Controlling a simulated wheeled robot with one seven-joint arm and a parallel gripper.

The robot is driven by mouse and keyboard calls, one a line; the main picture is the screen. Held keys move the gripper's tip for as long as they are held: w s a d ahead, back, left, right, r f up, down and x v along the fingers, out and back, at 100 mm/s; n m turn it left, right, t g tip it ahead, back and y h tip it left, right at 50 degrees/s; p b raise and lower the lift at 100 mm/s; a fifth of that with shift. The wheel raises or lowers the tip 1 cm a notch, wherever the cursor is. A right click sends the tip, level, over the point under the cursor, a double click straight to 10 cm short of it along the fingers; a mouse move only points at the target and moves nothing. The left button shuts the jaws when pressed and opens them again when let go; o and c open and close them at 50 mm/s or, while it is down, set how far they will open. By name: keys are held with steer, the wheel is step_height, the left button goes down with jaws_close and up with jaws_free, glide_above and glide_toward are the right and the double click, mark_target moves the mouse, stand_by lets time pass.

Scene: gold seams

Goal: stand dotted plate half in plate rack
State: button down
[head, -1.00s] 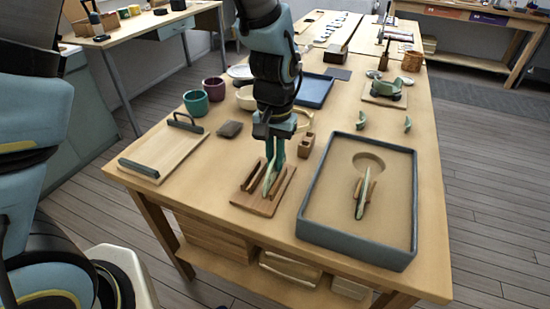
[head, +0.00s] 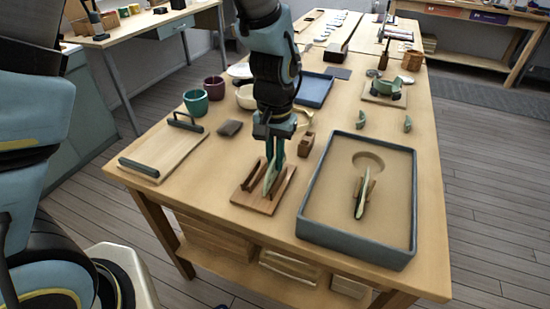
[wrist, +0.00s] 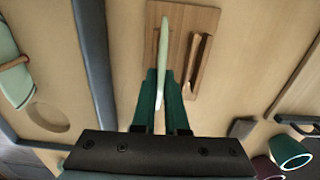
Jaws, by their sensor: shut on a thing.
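The plate rack (head: 250,197) is a wooden base with upright wooden rails, near the front of the table. It also shows in the wrist view (wrist: 202,28). The dotted plate half (head: 269,178) is pale green and stands on edge between the rails. In the wrist view the plate half (wrist: 162,60) appears edge-on, a thin pale strip. My gripper (head: 275,150) is above the rack, its green fingers (wrist: 160,108) shut on the plate half's upper edge. Its dots cannot be made out, and whether its lower edge touches the base is hidden.
A board with dark handles (head: 160,155) lies left. A small wooden block (head: 306,144), a dark pad (head: 230,128) and cups (head: 196,102) are behind.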

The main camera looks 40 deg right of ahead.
steer(key=shift+f+b, duration=0.65)
steer(key=shift+f, duration=0.8)
stand_by(1.6)
steer(key=shift+c, duration=1.9)
jaws_free()
steer(key=shift+r, duration=0.1)
steer(key=shift+r+p, duration=2.55)
steer(key=shift+r, duration=0.45)
